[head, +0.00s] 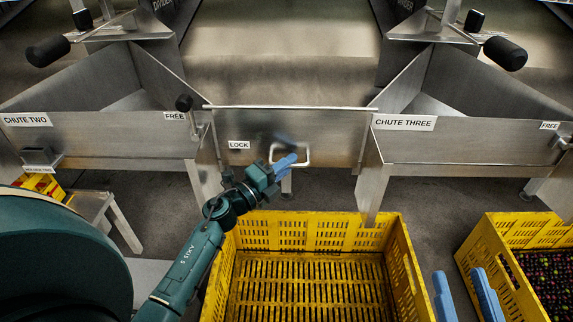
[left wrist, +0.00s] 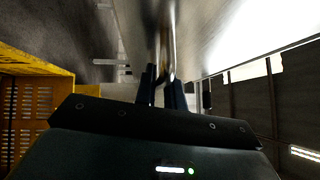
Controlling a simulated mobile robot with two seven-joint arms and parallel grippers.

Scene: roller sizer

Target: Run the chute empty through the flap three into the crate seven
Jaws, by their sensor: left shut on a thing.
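A steel flap panel (head: 250,135) with a LOCK label and a loop handle (head: 305,155) closes the front of the middle chute (head: 280,70). A CHUTE THREE sign (head: 404,122) is just right of it. My left gripper (head: 285,162) is at the handle, shut on its bar (left wrist: 166,50), which shows between the fingers in the left wrist view. An empty yellow crate (head: 318,217) with a slotted floor stands below the flap; no number shows on it. My right gripper (head: 460,278) is at the lower right, fingers apart and empty, beside that crate.
A second yellow crate (head: 525,222) at the right holds small dark and green fruit. A black-knobbed lever (head: 185,103) stands at the flap's left edge by a FREE label (head: 174,115). Steel side bins (head: 100,130) flank the chute. A low stand (head: 95,205) is at the left.

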